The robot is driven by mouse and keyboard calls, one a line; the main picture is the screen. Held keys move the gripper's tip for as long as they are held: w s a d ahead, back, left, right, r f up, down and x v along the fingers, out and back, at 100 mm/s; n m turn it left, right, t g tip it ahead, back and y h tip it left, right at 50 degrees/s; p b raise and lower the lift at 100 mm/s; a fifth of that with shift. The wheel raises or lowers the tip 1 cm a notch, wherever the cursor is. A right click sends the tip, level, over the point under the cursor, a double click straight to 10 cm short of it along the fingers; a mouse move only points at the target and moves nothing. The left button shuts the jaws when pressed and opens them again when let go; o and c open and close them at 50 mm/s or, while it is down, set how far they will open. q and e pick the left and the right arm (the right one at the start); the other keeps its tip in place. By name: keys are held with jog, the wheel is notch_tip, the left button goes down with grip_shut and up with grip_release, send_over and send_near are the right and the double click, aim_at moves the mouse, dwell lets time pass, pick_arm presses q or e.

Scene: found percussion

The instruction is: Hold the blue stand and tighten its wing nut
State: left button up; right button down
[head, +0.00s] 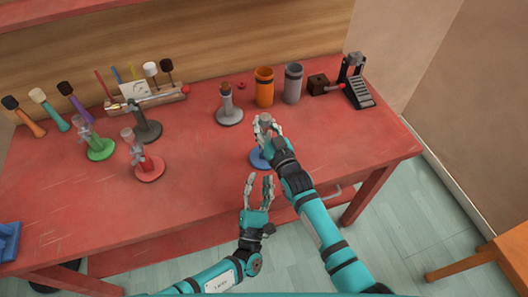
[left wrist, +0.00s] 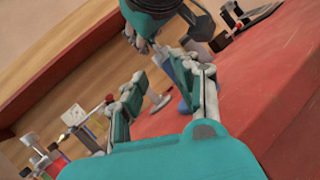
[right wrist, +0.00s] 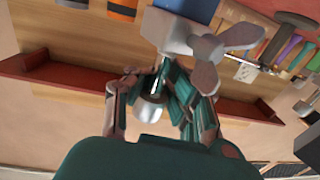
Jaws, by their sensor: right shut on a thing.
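The blue stand's round base (head: 258,158) rests on the red table near its front edge, partly hidden by my right arm. My right gripper (head: 266,124) is shut on the stand's upright post. In the right wrist view the post's silvery end (right wrist: 150,110) lies between the fingers, and the grey wing nut (right wrist: 212,52) stands out beside them, clear of the fingers. My left gripper (head: 260,182) is open and empty at the table's front edge, apart from the stand. In the left wrist view its fingers (left wrist: 160,105) are spread.
A grey stand (head: 229,112), an orange cup (head: 264,86) and a grey cup (head: 292,84) stand behind. Green (head: 100,149) and red (head: 149,167) stands are left. A stepped black device (head: 357,86) is at right. The table's front left is mostly clear.

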pick_arm(q)
jog(key=x, duration=0.8)
jog(key=shift+w, duration=0.35)
jog(key=shift+r, duration=0.15)
grip_shut()
